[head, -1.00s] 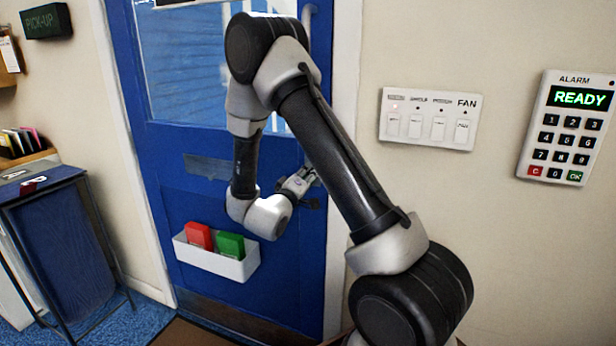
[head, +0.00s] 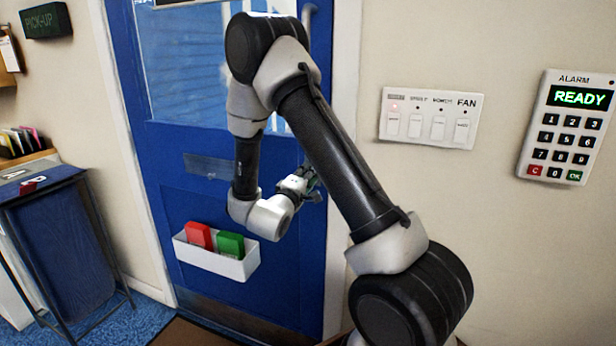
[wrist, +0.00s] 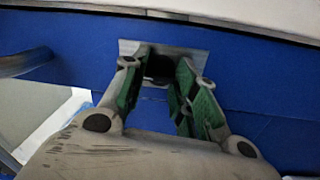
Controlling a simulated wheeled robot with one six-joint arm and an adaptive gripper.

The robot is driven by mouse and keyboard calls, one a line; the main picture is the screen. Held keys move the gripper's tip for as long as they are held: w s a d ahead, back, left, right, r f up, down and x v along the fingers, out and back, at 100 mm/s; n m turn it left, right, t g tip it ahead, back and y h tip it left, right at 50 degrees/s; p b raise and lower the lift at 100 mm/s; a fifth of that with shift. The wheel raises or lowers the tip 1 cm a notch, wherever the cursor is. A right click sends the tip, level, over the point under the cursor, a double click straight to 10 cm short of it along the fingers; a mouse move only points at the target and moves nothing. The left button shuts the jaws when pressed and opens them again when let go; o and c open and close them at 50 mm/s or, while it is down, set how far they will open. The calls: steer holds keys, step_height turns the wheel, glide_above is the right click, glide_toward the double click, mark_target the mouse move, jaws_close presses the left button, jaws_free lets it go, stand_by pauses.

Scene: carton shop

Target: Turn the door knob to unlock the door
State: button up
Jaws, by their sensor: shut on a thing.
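The blue door (head: 165,160) stands closed in its white frame, and its blue face also fills much of the wrist view (wrist: 270,95). In the wrist view a dark knob (wrist: 160,66) sits on a square metal plate on the door. My gripper (wrist: 166,78) is shut on the knob, with a green-padded finger on each side of it. The fingers hide parts of the knob, so its exact turn angle is unclear. In the head view my gripper (head: 312,182) is at the door's right edge, where my own arm partly covers it and the knob is hard to make out.
A white bin (head: 215,262) with a red and a green item hangs low on the door. A switch panel (head: 430,118) and an alarm keypad (head: 566,127) reading READY are on the wall to the right. A blue-sided table (head: 65,240) stands at left.

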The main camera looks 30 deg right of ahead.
steer(key=o, duration=1)
steer(key=shift+a, duration=0.15)
steer(key=v, duration=1.1)
steer(key=shift+s+a, duration=0.25)
steer(key=shift+s, duration=0.1)
